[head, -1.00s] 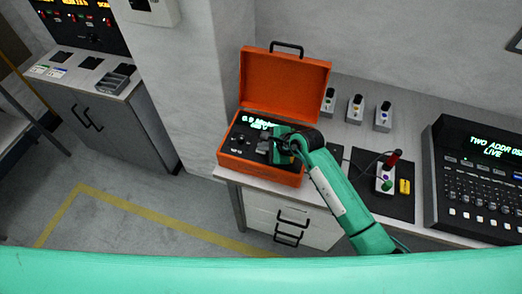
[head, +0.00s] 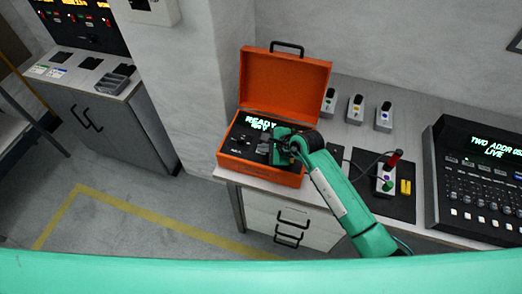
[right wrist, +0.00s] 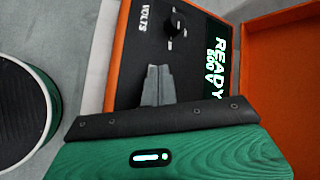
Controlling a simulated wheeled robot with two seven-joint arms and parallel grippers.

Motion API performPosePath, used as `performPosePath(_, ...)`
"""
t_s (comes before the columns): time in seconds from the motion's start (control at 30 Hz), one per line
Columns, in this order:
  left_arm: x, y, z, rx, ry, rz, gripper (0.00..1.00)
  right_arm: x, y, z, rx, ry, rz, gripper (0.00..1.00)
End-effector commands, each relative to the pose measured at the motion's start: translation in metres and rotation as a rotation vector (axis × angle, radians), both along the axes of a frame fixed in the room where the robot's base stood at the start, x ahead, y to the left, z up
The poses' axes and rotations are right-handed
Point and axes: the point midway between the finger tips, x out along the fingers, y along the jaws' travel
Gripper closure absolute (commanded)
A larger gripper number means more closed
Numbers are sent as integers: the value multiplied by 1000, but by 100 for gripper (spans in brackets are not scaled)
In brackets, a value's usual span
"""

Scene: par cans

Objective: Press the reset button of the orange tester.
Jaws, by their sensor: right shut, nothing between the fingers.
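The orange tester (head: 262,172) is an open case on the bench, its lid (head: 285,84) raised at the back. Its display (head: 262,124) glows with "READY" and a line below; the right wrist view shows the display (right wrist: 216,62) reading "READY 500 V". A black knob (right wrist: 176,24) marked "VOLTS" sits on the dark panel. My right gripper (head: 264,147) is over the panel's front part, fingers together and empty. In the right wrist view its grey fingertips (right wrist: 157,72) point at the panel below the knob. The reset button cannot be made out. My left gripper is not in view.
Several small boxes with sockets (head: 355,108) stand behind on the bench. A dark mat (head: 400,205) right of the tester holds a cabled device with a red top (head: 394,158) and a yellow piece (head: 405,187). A black lighting console (head: 475,180) stands at the far right.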

Motion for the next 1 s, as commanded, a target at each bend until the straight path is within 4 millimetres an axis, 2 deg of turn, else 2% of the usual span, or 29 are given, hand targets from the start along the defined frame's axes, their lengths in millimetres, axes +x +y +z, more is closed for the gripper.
performPosePath(0.17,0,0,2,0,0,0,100,0,0,1,-1,1,0,100)
performPosePath(0.43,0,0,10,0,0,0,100,0,0,15,-1,1,0,100)
performPosePath(0.8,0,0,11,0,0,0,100,0,0,16,0,1,0,100)
performPosePath(1.0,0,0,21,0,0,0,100,0,0,32,0,-1,1,100)
